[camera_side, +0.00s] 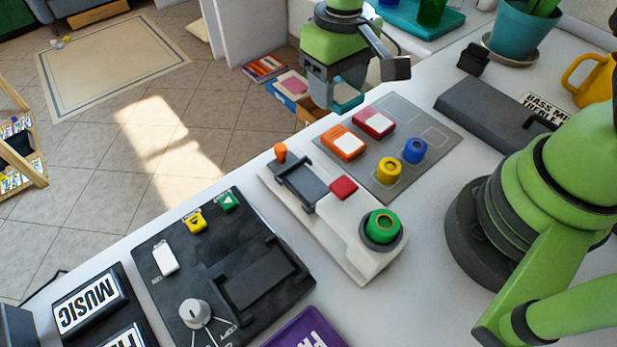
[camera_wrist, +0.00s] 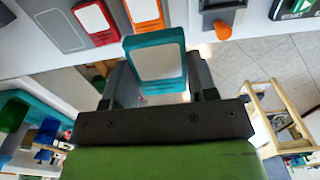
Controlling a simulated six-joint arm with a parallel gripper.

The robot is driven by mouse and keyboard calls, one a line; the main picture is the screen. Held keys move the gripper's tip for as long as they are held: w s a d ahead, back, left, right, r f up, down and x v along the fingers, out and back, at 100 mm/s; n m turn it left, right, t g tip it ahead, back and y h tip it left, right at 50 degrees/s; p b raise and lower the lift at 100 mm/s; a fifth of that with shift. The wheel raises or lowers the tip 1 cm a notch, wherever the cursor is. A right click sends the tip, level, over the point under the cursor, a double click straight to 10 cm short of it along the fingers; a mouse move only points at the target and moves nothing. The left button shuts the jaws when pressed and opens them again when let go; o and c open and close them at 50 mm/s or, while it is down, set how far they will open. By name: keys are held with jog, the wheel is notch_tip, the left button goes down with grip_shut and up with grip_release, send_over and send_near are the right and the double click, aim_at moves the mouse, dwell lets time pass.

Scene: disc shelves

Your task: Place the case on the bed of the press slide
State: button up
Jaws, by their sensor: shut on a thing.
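My gripper (camera_side: 338,98) hangs above the far edge of the table. It is shut on a teal case with a whitish front panel, held between both fingers in the wrist view (camera_wrist: 156,60). In the side view the case (camera_side: 349,95) is partly hidden by the gripper. The press slide (camera_side: 345,235) is a pale unit with a dark grey bed (camera_side: 299,185), an orange knob (camera_side: 280,151), a red block and a green round button. Its bed looks empty. The case is apart from it, up and to the right in the side view.
A grey mat (camera_side: 408,180) beside the slide carries a red case (camera_side: 374,122), an orange case (camera_side: 343,143), a yellow ring (camera_side: 389,169) and a blue ring (camera_side: 415,150). A black machine (camera_side: 222,270) with a dial stands at the front left. A dark grey box (camera_side: 490,108) lies right.

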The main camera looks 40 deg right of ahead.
jog(key=s+a, duration=0.4)
jog(key=a, duration=0.5)
send_over(307, 184)
notch_tip(307, 184, down, 4)
jog(key=shift+f, duration=2.65)
jog(key=o, duration=0.9)
jog(key=shift+f, duration=0.1)
